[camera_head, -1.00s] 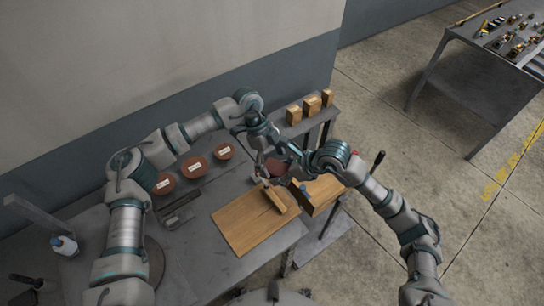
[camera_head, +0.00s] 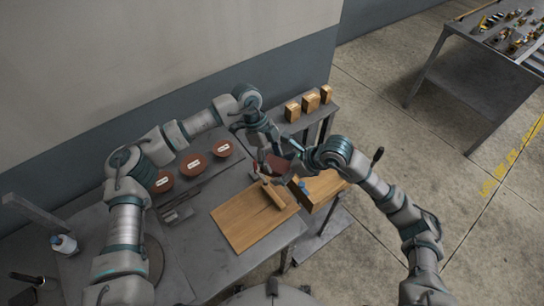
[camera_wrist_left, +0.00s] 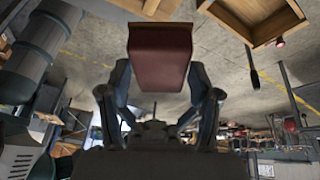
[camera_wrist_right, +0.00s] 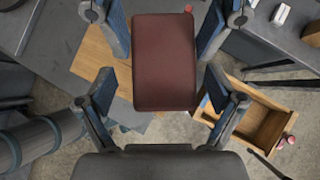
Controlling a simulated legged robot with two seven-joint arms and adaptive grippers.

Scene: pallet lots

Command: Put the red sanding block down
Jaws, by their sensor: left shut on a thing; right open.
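The red sanding block (camera_head: 280,162) is in the air above the back right of the bench, between my two hands. In the left wrist view the block (camera_wrist_left: 160,58) is between the fingertips of my left gripper (camera_wrist_left: 160,78), which is shut on it. The right wrist view shows the broad dark red face of the block (camera_wrist_right: 165,65), with the left fingers along its sides at the far end. My right gripper (camera_wrist_right: 162,88) is open, its fingers apart on either side of the block's near end. The small head view partly hides both fingertips.
A wooden board (camera_head: 245,224) with a wooden strip (camera_head: 272,194) lies below the block. An open wooden box (camera_head: 325,187) is at its right. Three labelled round red discs (camera_head: 193,165) sit along the back. Small wooden blocks (camera_head: 310,102) stand on a rear ledge. The bench's front middle is clear.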

